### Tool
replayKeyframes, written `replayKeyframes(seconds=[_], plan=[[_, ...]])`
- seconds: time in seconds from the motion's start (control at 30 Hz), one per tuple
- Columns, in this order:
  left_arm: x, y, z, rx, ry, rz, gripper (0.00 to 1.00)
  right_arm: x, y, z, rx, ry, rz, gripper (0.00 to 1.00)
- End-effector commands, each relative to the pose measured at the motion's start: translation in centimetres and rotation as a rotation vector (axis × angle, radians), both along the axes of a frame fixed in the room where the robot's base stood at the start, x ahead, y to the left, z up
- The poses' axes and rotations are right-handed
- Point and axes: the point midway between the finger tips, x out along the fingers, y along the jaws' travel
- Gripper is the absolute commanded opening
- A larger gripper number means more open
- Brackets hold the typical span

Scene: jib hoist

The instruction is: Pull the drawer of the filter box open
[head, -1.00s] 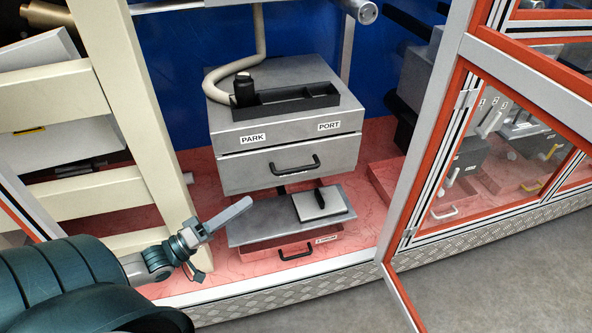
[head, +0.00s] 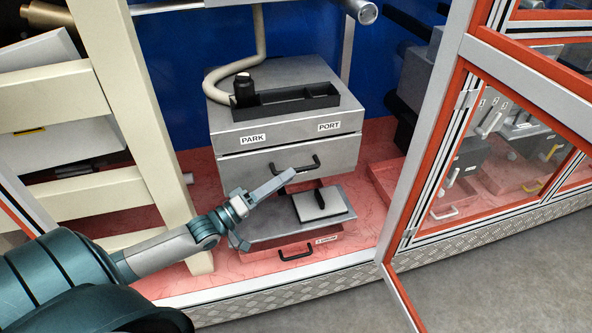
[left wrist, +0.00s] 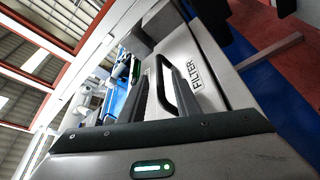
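The filter box (head: 230,168) is a grey metal cabinet with a drawer front below its PARK and PORT labels. A black bar handle (head: 315,163) is on that front, partly hidden by my left gripper in the head view. The left wrist view shows the handle (left wrist: 180,90) beside a FILTER label. My left gripper (head: 290,174) is just in front of and slightly below the handle. Its fingers (left wrist: 160,78) look apart in the left wrist view, with the handle close to them; contact cannot be told. The drawer front looks closed. My right gripper is not in view.
A black tray (head: 290,105) and a dark bottle (head: 244,90) are on top. Below are a grey plate with a dark-handled lid (head: 322,203) and a red drawer (head: 270,252). A cream post (head: 150,120) stands left; an orange-framed door (head: 440,150) is right.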

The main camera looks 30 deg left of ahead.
Motion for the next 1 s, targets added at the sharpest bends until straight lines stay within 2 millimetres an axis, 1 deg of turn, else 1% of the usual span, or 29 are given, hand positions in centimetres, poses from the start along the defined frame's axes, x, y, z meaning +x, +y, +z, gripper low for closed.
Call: replayKeyframes(seconds=[0.03, 0.1, 0.3, 0.5, 0.77, 0.8, 0.87, 0.9, 1.0], plan=[[0.8, -0.3, 0.3, -0.002, -0.005, 0.000, 0.29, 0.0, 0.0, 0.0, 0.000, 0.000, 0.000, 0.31], [1.6, -0.6, 0.5, -0.001, -0.003, 0.000, 0.29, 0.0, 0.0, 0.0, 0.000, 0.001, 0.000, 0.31], [3.3, -1.3, 0.9, -0.001, -0.002, 0.000, 0.29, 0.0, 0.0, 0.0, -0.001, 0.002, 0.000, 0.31], [3.9, -1.5, 0.9, 0.000, -0.001, -0.001, 0.29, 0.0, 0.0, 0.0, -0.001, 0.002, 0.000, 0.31], [3.9, -1.5, 0.9, 0.000, -0.001, -0.001, 0.29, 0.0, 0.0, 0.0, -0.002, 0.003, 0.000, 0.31], [3.9, -1.5, 0.9, 0.000, -0.001, -0.001, 0.20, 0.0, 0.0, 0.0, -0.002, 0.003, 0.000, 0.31], [3.9, -1.5, 0.9, 0.000, -0.001, -0.001, 0.06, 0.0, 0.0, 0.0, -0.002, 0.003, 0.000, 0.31], [3.9, -1.5, 0.9, 0.000, -0.001, -0.001, 0.00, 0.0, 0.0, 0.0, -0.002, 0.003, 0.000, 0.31], [3.9, -1.5, 0.9, 0.000, -0.001, -0.001, 0.00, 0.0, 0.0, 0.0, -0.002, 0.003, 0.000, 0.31]])
